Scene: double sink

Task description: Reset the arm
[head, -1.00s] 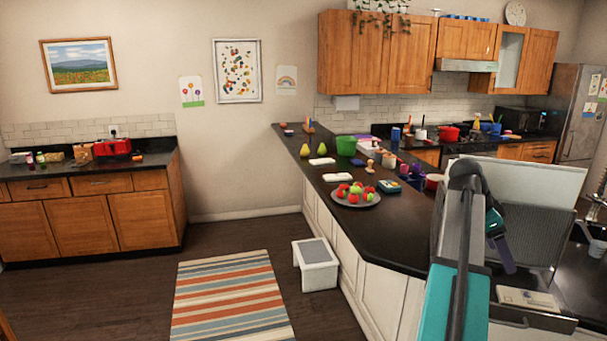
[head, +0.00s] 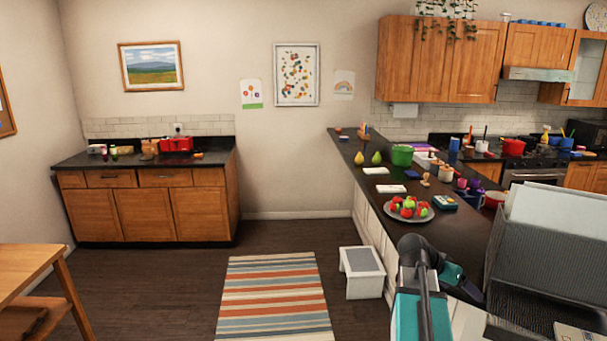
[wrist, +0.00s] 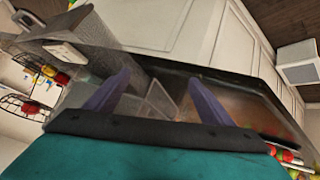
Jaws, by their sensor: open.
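My arm's teal link (head: 407,315) shows at the bottom of the head view, folded low in front of the counter. My gripper's dark fingers are partly visible in the head view (head: 470,290), beside the counter edge. In the wrist view my gripper (wrist: 162,82) shows two purple fingers spread apart with nothing held between them. Beyond them are a dark counter surface (wrist: 262,95) and white cabinet fronts.
A grey mesh-sided unit (head: 545,255) stands on the counter at the right, close to my arm. A fruit plate (head: 408,219) sits on the long dark counter (head: 452,232). A step stool (head: 361,285) and striped rug (head: 275,300) are on the floor; open floor lies left.

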